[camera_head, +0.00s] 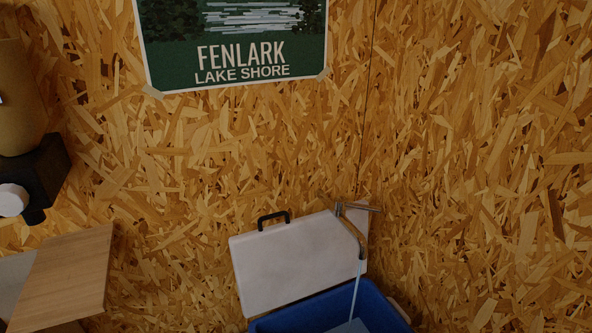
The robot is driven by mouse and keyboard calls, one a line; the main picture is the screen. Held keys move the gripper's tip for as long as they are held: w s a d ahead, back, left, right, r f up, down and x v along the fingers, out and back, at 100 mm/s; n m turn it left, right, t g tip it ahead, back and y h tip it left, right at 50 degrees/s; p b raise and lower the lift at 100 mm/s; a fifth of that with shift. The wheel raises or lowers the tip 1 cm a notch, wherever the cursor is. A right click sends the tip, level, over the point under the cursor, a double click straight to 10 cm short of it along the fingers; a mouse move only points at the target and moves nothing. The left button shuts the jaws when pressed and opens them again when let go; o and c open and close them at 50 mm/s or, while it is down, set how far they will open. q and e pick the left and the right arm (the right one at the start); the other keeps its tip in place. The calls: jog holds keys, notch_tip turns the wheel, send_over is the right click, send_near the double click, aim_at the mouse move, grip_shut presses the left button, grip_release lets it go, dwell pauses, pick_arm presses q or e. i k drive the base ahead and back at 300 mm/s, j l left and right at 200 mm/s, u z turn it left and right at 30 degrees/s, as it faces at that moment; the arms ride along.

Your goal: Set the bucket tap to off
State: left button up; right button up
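The bucket tap (349,230) is a thin metal tap near the lower middle of the view, close to the wall. Its bar-like handle (363,207) points to the right, and its curved spout reaches down over a blue bucket (318,311). A pale stream of water (356,288) runs from the spout into the bucket, so the tap is running. The bucket's lower part is cut off by the bottom edge of the view. Neither of my grippers is in view.
A white panel (290,262) with a black handle (273,220) stands behind the bucket. A wooden board (62,275) is at lower left. A black object with a white knob (13,199) and a tan cylinder (18,105) is at far left. A green poster (235,45) hangs on the chipboard wall.

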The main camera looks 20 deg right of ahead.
aim_at(340, 202)
jog(key=z, duration=0.35)
jog(key=k+l+z, duration=0.1)
jog(key=z, duration=0.3)
jog(key=l+z, duration=0.15)
jog(key=z, duration=0.2)
